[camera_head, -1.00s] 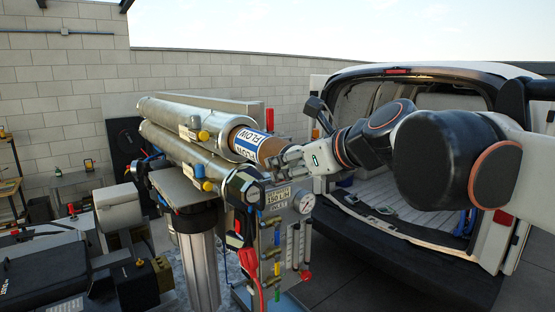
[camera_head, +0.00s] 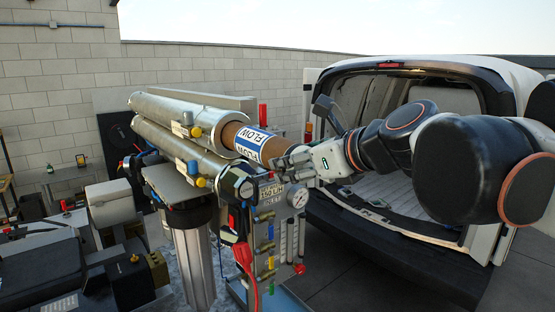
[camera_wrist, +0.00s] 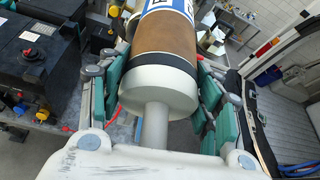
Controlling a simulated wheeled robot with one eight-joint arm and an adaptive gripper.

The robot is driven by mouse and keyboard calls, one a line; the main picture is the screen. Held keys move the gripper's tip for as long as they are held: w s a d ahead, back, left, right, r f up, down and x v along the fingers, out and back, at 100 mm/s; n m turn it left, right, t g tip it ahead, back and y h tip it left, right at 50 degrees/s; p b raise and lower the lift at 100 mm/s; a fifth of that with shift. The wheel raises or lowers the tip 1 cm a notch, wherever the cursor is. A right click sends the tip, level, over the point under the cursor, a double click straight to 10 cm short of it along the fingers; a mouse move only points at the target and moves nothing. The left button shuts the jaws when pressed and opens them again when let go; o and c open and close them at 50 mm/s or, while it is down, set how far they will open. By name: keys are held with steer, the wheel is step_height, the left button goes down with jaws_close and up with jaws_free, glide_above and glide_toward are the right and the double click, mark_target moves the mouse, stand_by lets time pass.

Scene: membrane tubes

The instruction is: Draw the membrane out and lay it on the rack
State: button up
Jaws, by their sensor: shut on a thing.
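The membrane (camera_head: 230,133) is a brown cylinder with a blue and white FLOW label. It sticks out of the open end of the upper steel tube (camera_head: 185,112), with its far part still hidden inside. My gripper (camera_head: 282,160) is shut on the membrane's outer end. In the wrist view, the gripper's teal-padded fingers (camera_wrist: 160,82) lie on both sides of the white end cap (camera_wrist: 158,90). A narrower pale core stub (camera_wrist: 155,125) points toward my palm. I cannot make out the rack in these views.
A lower steel tube (camera_head: 172,143) with a dark end cap lies under the upper one. A gauge panel (camera_head: 275,225) with a red hose stands below my gripper. An open van (camera_head: 400,225) is at the right. Black equipment (camera_head: 45,270) fills the lower left.

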steer(key=shift+s+d+p, duration=0.25)
steer(key=shift+s+d, duration=0.25)
steer(key=shift+s, duration=0.2)
steer(key=shift+s+d+p, duration=0.2)
steer(key=shift+s+d, duration=0.25)
steer(key=shift+s, duration=0.25)
